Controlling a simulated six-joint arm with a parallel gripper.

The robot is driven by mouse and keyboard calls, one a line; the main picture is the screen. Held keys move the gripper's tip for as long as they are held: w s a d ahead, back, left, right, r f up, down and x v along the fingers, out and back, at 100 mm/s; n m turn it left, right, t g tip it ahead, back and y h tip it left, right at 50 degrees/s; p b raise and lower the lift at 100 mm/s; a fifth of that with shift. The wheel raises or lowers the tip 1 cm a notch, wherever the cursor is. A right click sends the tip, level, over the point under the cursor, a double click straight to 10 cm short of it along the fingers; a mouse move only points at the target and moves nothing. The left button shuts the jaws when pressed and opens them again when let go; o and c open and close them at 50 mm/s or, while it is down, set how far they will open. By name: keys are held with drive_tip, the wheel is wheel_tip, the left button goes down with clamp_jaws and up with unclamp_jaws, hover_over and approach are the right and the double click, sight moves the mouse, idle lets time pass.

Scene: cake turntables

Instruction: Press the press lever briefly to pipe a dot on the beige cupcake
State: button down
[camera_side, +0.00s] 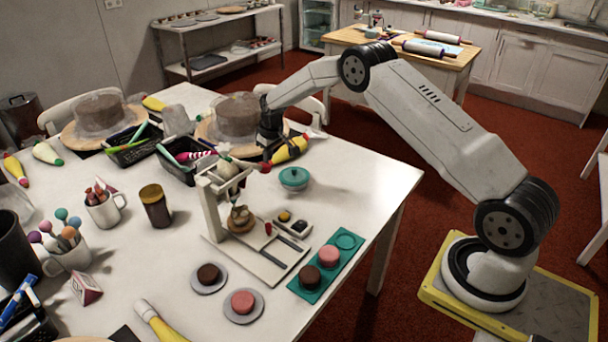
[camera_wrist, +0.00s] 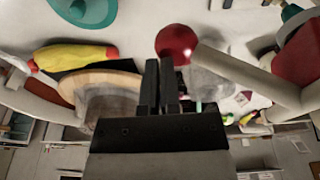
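The beige cupcake (camera_side: 240,215) sits on a round tan disc under the head of a white press stand (camera_side: 211,208). The press lever (camera_wrist: 235,70) shows in the wrist view as a pale bar ending in a red ball knob (camera_wrist: 177,44). My gripper (camera_side: 266,160) points down behind the press head in the side view. In the wrist view its dark fingers (camera_wrist: 159,65) are together, with nothing seen between them. Their tips are beside the knob, to its left; I cannot tell whether they touch it. The cupcake is not visible in the wrist view.
A teal tray (camera_side: 345,241) holds a pink and a brown cake. Two cakes on grey saucers are in front. Yellow piping bags (camera_side: 288,151), black bins (camera_side: 180,167) and cake turntables crowd the back.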

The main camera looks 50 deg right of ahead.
idle(0.6)
wheel_tip(320, 180, up, 9)
idle(0.7)
